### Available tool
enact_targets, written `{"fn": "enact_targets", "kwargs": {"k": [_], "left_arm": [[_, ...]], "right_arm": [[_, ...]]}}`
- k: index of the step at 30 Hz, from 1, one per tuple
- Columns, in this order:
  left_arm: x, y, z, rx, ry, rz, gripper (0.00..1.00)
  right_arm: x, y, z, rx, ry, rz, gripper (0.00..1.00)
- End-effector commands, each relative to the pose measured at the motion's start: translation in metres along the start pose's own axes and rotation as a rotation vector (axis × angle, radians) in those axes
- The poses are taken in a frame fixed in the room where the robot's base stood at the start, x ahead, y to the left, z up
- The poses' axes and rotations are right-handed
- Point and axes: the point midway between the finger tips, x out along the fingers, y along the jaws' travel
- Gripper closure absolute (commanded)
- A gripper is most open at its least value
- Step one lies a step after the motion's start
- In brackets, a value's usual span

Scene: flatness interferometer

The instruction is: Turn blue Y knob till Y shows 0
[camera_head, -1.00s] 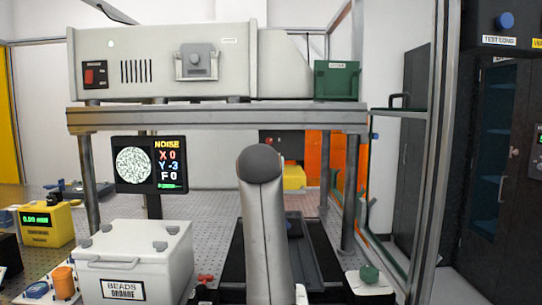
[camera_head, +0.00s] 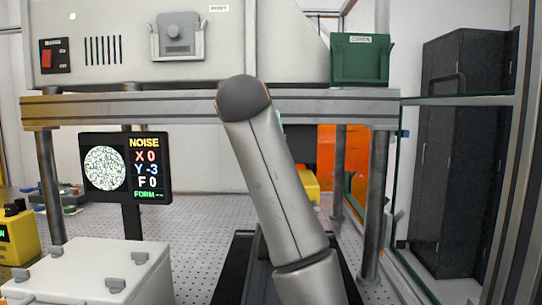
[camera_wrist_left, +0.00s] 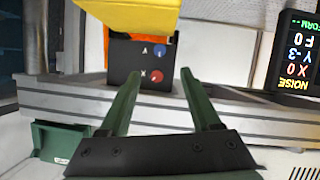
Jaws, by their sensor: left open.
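The blue Y knob (camera_wrist_left: 158,50) shows in the left wrist view on a dark panel (camera_wrist_left: 124,60), beside a red X knob (camera_wrist_left: 157,76). That view is upside down. My left gripper (camera_wrist_left: 160,74) has two green fingers, spread apart with nothing between them. The knobs appear between and beyond its fingertips, apart from them. In the head view my grey arm hides the knobs and the gripper. The monitor (camera_head: 125,168) reads NOISE, X 0, Y -3, F 0; it also shows in the left wrist view (camera_wrist_left: 294,50). My right gripper is in neither current view.
A grey beam (camera_head: 340,108) on posts spans the bench, carrying a large pale instrument (camera_head: 260,50) and a green box (camera_head: 360,60). A yellow block (camera_wrist_left: 130,12) lies close to the knob panel. A white lidded box (camera_head: 90,275) stands at front left.

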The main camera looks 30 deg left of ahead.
Motion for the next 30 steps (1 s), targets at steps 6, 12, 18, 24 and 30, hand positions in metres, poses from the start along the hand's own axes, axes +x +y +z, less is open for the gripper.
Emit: {"fn": "enact_targets", "kwargs": {"k": [6, 12, 18, 24, 30], "left_arm": [[0.045, 0.001, -0.001, 0.001, -0.005, 0.000, 0.36], [0.080, 0.001, -0.002, 0.000, -0.003, 0.001, 0.36], [0.103, 0.000, 0.000, 0.001, -0.001, -0.001, 0.36], [0.109, 0.000, 0.000, 0.000, 0.000, -0.001, 0.36], [0.109, 0.000, 0.000, 0.000, 0.000, -0.001, 0.39]], "right_arm": [[-0.006, 0.002, -0.001, -0.002, -0.005, 0.007, 0.50], [-0.013, 0.006, -0.002, 0.000, -0.004, 0.018, 0.50], [-0.016, 0.012, 0.002, 0.003, -0.009, 0.030, 0.50], [-0.015, 0.013, 0.005, 0.004, -0.014, 0.032, 0.50], [-0.015, 0.012, 0.004, 0.006, -0.013, 0.031, 0.50]]}}
